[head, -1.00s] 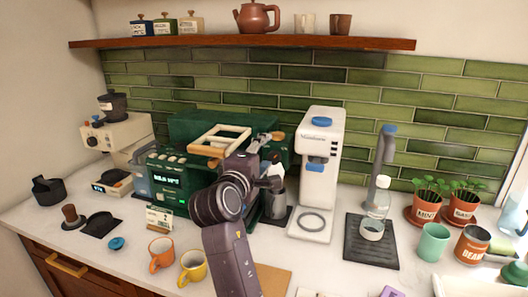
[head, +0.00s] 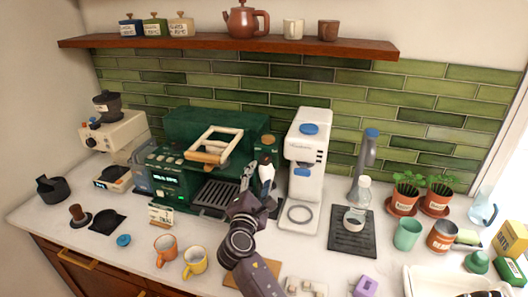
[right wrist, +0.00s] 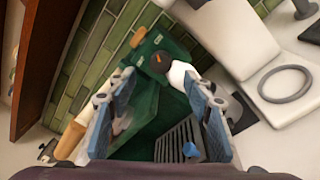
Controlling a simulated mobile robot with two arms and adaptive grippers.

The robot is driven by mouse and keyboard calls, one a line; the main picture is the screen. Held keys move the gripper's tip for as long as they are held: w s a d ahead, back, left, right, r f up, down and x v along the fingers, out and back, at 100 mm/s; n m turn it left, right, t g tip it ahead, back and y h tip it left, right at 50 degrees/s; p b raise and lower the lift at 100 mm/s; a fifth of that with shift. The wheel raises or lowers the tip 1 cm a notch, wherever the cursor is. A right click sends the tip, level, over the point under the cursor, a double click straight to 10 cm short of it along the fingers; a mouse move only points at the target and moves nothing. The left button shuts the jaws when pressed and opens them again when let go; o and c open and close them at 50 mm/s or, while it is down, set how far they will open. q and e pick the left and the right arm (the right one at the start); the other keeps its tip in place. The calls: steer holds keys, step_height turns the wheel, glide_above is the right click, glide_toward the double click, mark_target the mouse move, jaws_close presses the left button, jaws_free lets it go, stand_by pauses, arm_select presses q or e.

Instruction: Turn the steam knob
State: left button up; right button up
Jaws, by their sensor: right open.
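The green espresso machine (head: 205,130) stands against the tiled wall. A small dark round knob with an orange mark (right wrist: 161,62), which looks like the steam knob, shows in the right wrist view beside a white cylindrical part (right wrist: 183,75). In the head view the knob (head: 265,158) is at the machine's right end, just beyond my right gripper (head: 259,183). In the wrist view my right gripper (right wrist: 152,92) is open, its blue-padded fingers on either side of the view with the knob between and beyond them. I cannot tell whether they touch it. My left gripper is out of view.
A white dispenser (head: 307,160) stands close on the right. The drip grate (head: 215,194) lies below. Orange (head: 165,250) and yellow (head: 195,262) mugs stand in front. A shelf (head: 230,46) hangs above.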

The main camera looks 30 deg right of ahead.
mark_target(265, 161)
steer(key=p+x, duration=0.2)
steer(key=x, duration=0.5)
steer(key=shift+w+d+f, duration=0.2)
steer(key=shift+w+d, duration=0.05)
steer(key=shift+w, duration=0.05)
steer(key=shift+c, duration=0.7)
